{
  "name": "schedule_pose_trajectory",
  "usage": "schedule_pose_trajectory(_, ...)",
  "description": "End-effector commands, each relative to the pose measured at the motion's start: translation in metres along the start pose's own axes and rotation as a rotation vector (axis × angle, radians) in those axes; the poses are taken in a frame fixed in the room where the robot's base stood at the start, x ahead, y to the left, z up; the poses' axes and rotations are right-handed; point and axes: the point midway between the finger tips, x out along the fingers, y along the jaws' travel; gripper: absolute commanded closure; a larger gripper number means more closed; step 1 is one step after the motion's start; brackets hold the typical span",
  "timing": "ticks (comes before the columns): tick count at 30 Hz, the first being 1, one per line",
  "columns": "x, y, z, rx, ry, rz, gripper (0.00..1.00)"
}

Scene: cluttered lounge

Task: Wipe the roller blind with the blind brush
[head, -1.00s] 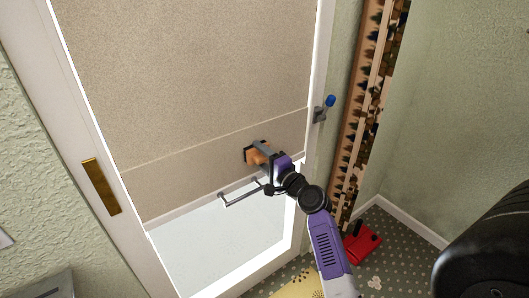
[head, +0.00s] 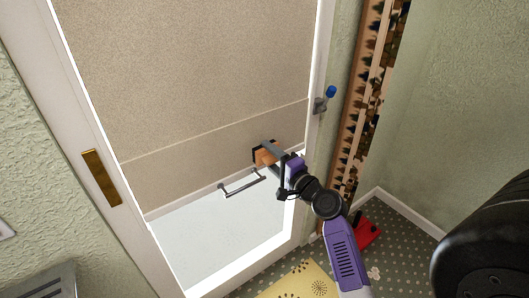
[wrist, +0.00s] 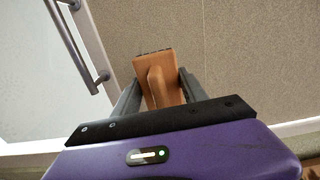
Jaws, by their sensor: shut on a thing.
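The roller blind (head: 200,75) is a beige sheet hanging in the white-framed door, with its lower edge above a pale glass strip. In the wrist view the blind (wrist: 235,60) fills the upper right. My gripper (head: 267,153) is at the blind's lower right part. It is shut on the blind brush (wrist: 158,80), a wooden block with a raised grip and a dark far edge. In the head view the brush (head: 263,157) shows orange-brown at the blind; whether its bristles touch the fabric is hard to tell.
A metal pull bar (head: 241,183) sits at the blind's bottom edge, left of my gripper. A door handle with a blue end (head: 330,92) is on the right frame. A tall wooden rack (head: 362,110) stands right of the door. A red object (head: 368,232) and a yellow mat (head: 300,282) lie on the floor.

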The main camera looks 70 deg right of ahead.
Motion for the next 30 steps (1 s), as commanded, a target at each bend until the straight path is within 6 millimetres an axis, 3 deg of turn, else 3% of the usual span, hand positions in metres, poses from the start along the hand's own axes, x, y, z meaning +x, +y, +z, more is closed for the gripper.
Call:
schedule_pose_trajectory(14, -0.006, -0.001, 0.000, -0.001, 0.001, -0.001, 0.82)
schedule_pose_trajectory(24, -0.032, 0.000, 0.000, -0.001, 0.001, 0.000, 0.82)
schedule_pose_trajectory(30, -0.035, -0.001, 0.000, -0.001, 0.000, -0.001, 0.82)
